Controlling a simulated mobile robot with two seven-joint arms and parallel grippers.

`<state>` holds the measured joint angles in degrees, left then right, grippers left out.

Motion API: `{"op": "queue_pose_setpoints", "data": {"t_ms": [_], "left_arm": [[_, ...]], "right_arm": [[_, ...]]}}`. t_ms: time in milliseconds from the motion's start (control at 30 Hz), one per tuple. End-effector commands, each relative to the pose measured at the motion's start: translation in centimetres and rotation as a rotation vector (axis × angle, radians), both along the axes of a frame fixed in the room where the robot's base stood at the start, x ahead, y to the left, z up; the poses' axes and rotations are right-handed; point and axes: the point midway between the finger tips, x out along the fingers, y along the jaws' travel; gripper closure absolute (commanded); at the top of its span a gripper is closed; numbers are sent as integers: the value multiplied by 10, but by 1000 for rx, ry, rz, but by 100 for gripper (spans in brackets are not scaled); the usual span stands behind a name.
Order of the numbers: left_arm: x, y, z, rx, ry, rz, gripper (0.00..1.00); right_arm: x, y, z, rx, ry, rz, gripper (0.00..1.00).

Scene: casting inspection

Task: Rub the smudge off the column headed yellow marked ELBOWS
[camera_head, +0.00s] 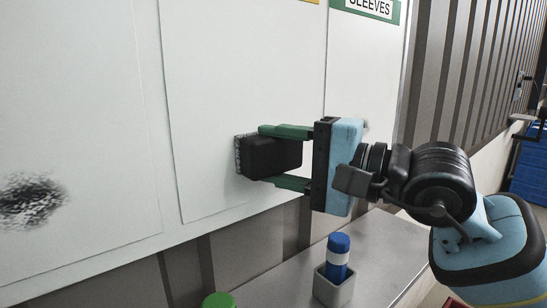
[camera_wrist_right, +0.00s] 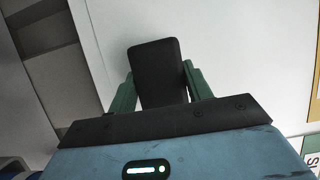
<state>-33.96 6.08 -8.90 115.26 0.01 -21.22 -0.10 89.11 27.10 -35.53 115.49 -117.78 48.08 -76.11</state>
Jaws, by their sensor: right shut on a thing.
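My right gripper (camera_head: 285,157) is shut on a black block-shaped eraser (camera_head: 272,157), which also shows between the fingers in the right wrist view (camera_wrist_right: 157,75). The eraser is at the whiteboard (camera_head: 245,70), over the lower part of the middle column. Its speckled grey edge faces the board; I cannot tell if it touches. The yellow header (camera_head: 307,1) above this column is cut off by the frame, so its word is not readable. A dark smudge (camera_head: 30,200) lies on the column to the left, whose header is out of view. My left gripper is not in view.
A green header reading SLEEVES (camera_head: 368,7) tops the right column. A green round top (camera_head: 218,300) shows nearby. Blue crates (camera_head: 530,165) stand far right.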

Motion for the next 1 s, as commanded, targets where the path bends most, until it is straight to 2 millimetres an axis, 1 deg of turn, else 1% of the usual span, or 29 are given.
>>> {"op": "queue_pose_setpoints", "data": {"t_ms": [300,467,833,1000], "left_arm": [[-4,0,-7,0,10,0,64],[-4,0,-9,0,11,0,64],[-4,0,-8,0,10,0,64],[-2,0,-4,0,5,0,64]], "right_arm": [[17,-20,0,1,0,-2,68],[21,-25,0,2,0,-1,68],[20,-27,1,1,-2,-2,68],[14,-19,2,2,-3,1,68]]}}
